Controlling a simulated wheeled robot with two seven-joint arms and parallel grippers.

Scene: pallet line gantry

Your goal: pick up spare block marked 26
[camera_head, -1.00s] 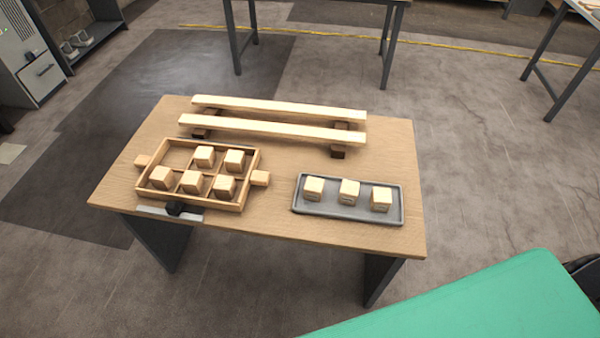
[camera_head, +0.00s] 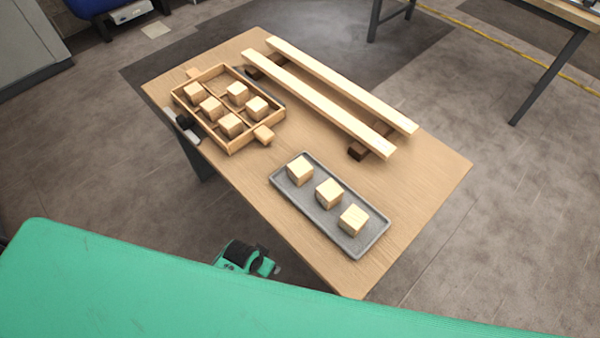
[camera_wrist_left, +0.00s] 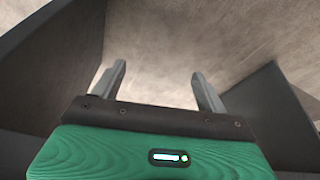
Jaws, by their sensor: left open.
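Three light wooden blocks sit in a row in a grey tray (camera_head: 281,183) on the table: one at the upper left (camera_head: 300,170), one in the middle (camera_head: 329,193) and one at the lower right (camera_head: 354,220). Their markings are too small to read, so I cannot tell which is 26. In the left wrist view my left gripper (camera_wrist_left: 157,82) is open and empty, with bare floor beyond its fingers and dark panels on both sides. In the head view a green and black part of my arm shows below the table's near edge. My right gripper is not in view.
A wooden divided box (camera_head: 232,148) with several blocks and an empty compartment stands at the table's left. Two long pale slats (camera_head: 320,98) on dark supports lie along the back. The table top (camera_head: 425,185) is clear at the right.

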